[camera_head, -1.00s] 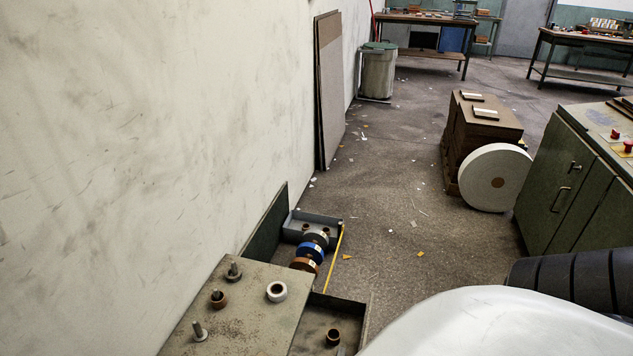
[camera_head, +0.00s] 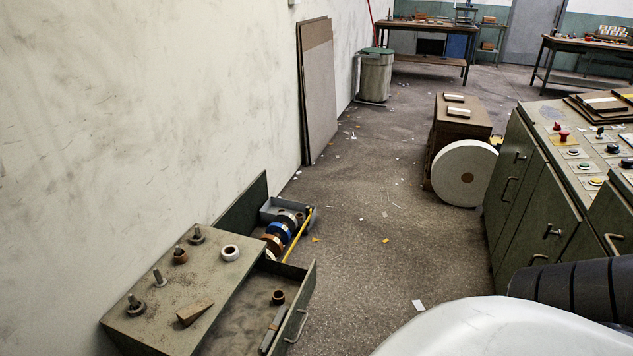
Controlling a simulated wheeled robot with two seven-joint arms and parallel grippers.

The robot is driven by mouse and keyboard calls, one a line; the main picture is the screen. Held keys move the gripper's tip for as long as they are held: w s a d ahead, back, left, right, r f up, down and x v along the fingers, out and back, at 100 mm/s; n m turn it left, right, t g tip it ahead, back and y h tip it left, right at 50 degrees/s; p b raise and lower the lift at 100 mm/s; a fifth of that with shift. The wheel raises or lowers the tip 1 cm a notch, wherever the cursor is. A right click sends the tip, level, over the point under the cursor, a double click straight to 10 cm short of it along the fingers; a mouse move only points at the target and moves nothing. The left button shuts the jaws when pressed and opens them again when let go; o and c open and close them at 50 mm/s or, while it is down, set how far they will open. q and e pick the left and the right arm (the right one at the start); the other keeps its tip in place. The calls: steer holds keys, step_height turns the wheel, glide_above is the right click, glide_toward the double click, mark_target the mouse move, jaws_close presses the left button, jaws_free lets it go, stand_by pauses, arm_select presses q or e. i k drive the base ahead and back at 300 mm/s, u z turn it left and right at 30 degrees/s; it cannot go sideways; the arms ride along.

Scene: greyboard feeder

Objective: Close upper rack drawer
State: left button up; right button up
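A low green rack (camera_head: 178,295) stands against the wall at the lower left. Its upper drawer (camera_head: 311,284) is pulled out to the right, with a metal handle (camera_head: 298,327) on its front. In the drawer lie a small brown ring (camera_head: 278,297) and a grey bar-like piece (camera_head: 272,330). Neither gripper is in view. A white rounded part of my body and a dark ribbed arm link fill the lower right.
Behind the drawer, a tray (camera_head: 270,208) holds several tape rolls (camera_head: 278,230). Open floor (camera_head: 375,240) lies between rack and cabinets.

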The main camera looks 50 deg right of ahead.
mark_target(240, 330)
steer(key=z, duration=1.4)
steer(key=i, duration=0.5)
steer(key=u, duration=0.05)
steer(key=k, duration=1.15)
steer(key=z, duration=0.7)
steer(key=i, duration=1.55)
steer(key=u, duration=1.2)
steer(key=i, duration=0.35)
steer(key=u, duration=0.25)
